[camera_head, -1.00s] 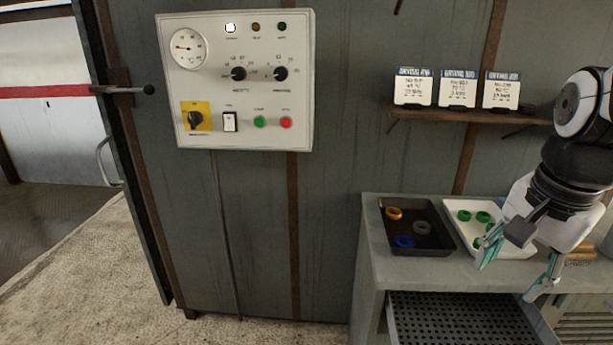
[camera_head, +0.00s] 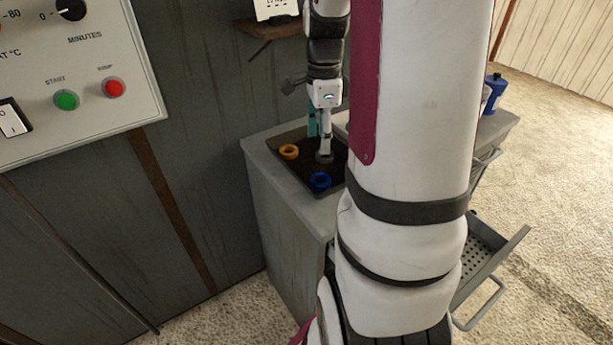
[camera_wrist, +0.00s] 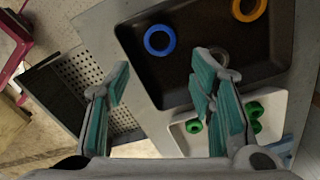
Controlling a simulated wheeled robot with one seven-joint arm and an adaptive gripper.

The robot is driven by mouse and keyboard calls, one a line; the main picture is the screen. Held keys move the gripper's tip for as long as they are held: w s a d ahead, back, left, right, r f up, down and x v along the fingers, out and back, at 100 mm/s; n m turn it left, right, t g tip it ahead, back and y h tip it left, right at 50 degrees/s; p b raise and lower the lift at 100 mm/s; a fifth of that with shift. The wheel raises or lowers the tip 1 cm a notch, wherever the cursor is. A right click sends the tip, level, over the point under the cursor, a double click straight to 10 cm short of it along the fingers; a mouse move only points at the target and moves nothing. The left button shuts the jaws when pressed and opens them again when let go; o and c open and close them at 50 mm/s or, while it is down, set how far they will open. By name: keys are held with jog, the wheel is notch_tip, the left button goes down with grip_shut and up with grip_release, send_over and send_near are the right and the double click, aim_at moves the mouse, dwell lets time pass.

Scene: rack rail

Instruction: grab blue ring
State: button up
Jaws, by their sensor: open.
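The blue ring (camera_head: 320,181) lies in the black tray (camera_head: 300,176), near its front edge. It also shows in the wrist view (camera_wrist: 160,40), above the gap between my fingers and clear of them. An orange ring (camera_head: 289,152) lies farther back in the same tray. My gripper (camera_wrist: 158,100) is open and empty, with teal finger pads. In the head view my gripper (camera_head: 318,140) is over the tray, behind the blue ring. A grey ring (camera_wrist: 218,56) is partly hidden behind my right finger in the wrist view.
A white tray (camera_wrist: 274,103) with several green rings (camera_wrist: 253,109) sits beside the black tray. The cabinet (camera_head: 290,215) has an open perforated drawer (camera_head: 482,250). A control panel (camera_head: 75,70) is on the wall at left. My arm hides much of the bench.

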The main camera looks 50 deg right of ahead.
aim_at(321, 175)
notch_tip(321, 175, down, 12)
jog(key=shift+d+f, duration=0.1)
jog(key=c, duration=0.8)
